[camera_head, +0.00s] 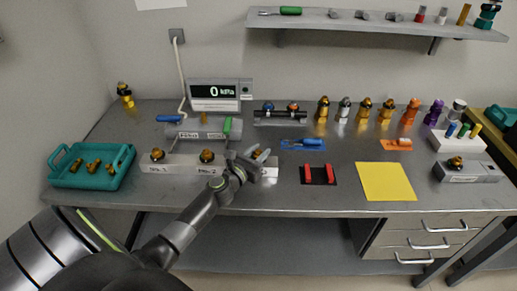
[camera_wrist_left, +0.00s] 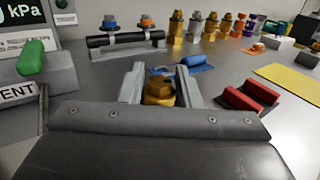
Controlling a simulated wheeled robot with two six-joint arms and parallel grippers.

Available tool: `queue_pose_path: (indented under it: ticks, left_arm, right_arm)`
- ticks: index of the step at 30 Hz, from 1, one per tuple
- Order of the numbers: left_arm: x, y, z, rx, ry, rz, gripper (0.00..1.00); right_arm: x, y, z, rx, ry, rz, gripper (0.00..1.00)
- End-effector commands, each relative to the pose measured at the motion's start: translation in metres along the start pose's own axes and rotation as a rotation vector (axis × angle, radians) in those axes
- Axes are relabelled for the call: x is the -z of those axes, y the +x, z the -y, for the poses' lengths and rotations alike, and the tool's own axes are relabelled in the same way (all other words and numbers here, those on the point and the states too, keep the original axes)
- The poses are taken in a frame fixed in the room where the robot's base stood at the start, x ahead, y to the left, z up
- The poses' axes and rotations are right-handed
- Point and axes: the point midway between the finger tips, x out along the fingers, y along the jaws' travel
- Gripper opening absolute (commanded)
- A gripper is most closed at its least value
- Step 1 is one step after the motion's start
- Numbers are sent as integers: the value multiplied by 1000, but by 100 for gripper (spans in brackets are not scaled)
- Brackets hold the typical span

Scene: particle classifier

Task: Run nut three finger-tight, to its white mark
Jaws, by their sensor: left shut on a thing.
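A long pale block (camera_head: 180,168) carries brass fittings with nuts. One brass fitting (camera_head: 157,155) stands above the label NO.1 and another (camera_head: 207,156) above NO.2. My left gripper (camera_head: 259,154) is at the block's right end, its fingers pointing away from me. In the left wrist view its fingers stand on either side of a brass nut (camera_wrist_left: 158,92) and are shut on it. The gripper body hides the lower part of this nut and what it sits on. I cannot make out a white mark on it. My right gripper is not in view.
Behind are a gauge (camera_head: 220,92) reading 0 kPa, a grey vent block (camera_head: 196,128) with a green handle, and a dark pipe rack (camera_head: 281,117). A teal tray (camera_head: 64,180) holds brass parts at left. Red supports (camera_head: 319,174) and a yellow sheet (camera_head: 386,181) lie right.

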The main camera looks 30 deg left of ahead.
Motion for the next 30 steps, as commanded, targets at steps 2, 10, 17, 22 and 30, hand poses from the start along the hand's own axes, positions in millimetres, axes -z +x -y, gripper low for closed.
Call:
queue_pose_path:
  ticks: [2,10,17,22,30]
  left_arm:
    - [-3,2,-1,48,5,6,8]
    - [-4,2,0,158,3,7,8]
    - [-5,2,0,190,3,7,8]
    - [-5,2,0,193,2,7,8]
    - [-6,2,0,192,3,8,40]
  right_arm:
    - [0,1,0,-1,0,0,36]
    - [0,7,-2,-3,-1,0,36]
    - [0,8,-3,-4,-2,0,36]
    - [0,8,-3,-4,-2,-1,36]
    - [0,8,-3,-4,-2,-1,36]
